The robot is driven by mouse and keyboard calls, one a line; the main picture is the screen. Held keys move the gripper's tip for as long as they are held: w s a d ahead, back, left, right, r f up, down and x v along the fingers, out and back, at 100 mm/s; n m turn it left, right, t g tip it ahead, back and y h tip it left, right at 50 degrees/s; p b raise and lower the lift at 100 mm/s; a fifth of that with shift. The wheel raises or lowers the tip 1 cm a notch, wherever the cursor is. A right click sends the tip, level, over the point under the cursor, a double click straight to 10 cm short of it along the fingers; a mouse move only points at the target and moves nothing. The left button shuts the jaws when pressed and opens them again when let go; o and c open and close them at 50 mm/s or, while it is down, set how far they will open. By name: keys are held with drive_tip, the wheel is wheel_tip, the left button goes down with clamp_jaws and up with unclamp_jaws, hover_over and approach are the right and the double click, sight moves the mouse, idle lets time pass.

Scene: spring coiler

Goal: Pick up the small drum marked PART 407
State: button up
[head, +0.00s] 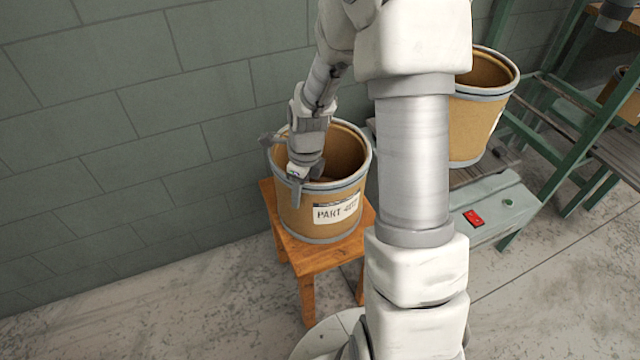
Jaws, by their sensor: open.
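The small drum (300,218) is tan with grey metal bands and an open top. It stands upright on a small wooden stool (304,265) against the wall. Its white label reads PART and a number that looks like 407. My gripper (285,165) is open at the drum's left rim. One finger shows in front of the drum's near side and another part reaches out past the left rim. I cannot tell whether the fingers touch the rim.
A second tan drum (468,130) stands to the right, partly behind my arm. A grey-green machine part with a red switch (473,218) and a green button (508,202) lies below it. A green metal frame (560,150) fills the right. A block wall (130,120) runs behind. Floor at left is clear.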

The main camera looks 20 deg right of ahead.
clamp_jaws()
drive_tip(key=shift+r, duration=0.1)
idle(1.2)
